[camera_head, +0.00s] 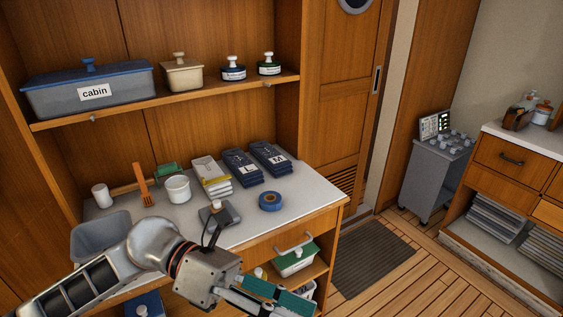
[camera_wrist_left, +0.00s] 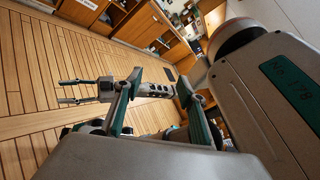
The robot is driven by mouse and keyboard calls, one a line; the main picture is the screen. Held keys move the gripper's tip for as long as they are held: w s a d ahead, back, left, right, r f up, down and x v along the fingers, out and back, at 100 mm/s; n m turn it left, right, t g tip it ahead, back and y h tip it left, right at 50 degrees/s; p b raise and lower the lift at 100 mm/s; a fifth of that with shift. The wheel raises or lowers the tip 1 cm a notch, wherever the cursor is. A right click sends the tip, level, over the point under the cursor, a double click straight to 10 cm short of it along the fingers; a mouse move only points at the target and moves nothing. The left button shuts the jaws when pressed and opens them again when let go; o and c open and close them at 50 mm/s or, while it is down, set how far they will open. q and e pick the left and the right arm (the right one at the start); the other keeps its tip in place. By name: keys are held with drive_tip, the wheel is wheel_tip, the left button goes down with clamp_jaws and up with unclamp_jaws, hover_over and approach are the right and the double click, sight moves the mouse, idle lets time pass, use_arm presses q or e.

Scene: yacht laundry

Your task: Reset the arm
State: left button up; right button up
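My left arm comes in from the left in the head view, bent in front of the counter. Its gripper (camera_head: 282,297) is at the bottom edge, partly cut off, in front of the drawer and lower shelf. In the left wrist view the left gripper (camera_wrist_left: 158,82) has its two green-padded fingers spread apart, with nothing held between them. Another gripper of mine, the right one (camera_wrist_left: 66,91), shows farther off over the wooden floor, its two thin fingers apart and empty. The right arm is not in the head view.
Floor at right is free around a dark mat (camera_head: 372,258).

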use_arm(q)
drive_tip(key=w+a+r+n+t+h, duration=0.1)
drive_tip(key=w+r+n+t+h, duration=0.2)
drive_tip(key=w+n+t+h, duration=0.75)
drive_tip(key=w+a+f+n+t+y, duration=0.35)
drive_tip(key=f+n+t+y, duration=0.25)
drive_tip(key=n, duration=0.5)
drive_tip(key=w+a+f+n+t+y, duration=0.2)
drive_tip(key=a+f+n+t+y, duration=0.4)
drive_tip(key=n, duration=0.5)
drive_tip(key=s+a+f+n+g+y, duration=0.1)
drive_tip(key=a+f+n+y, duration=0.25)
drive_tip(key=f, duration=0.35)
drive_tip(key=s+a+f+n+y, duration=0.1)
drive_tip(key=a+f+n+y, duration=0.1)
drive_tip(key=f+n+y, duration=0.45)
drive_tip(key=s+a+f+n+g, duration=0.1)
drive_tip(key=s+a+f+g, duration=0.1)
drive_tip(key=s+f, duration=0.3)
drive_tip(key=s+a+f+n+g+y, duration=0.1)
drive_tip(key=s+a+f+n+g, duration=0.1)
drive_tip(key=s+f, duration=0.4)
wheel_tip(320, 180, down, 5)
drive_tip(key=shift+a+r+g, duration=0.15)
drive_tip(key=shift+a+g, duration=0.3)
drive_tip(key=shift+a, duration=0.5)
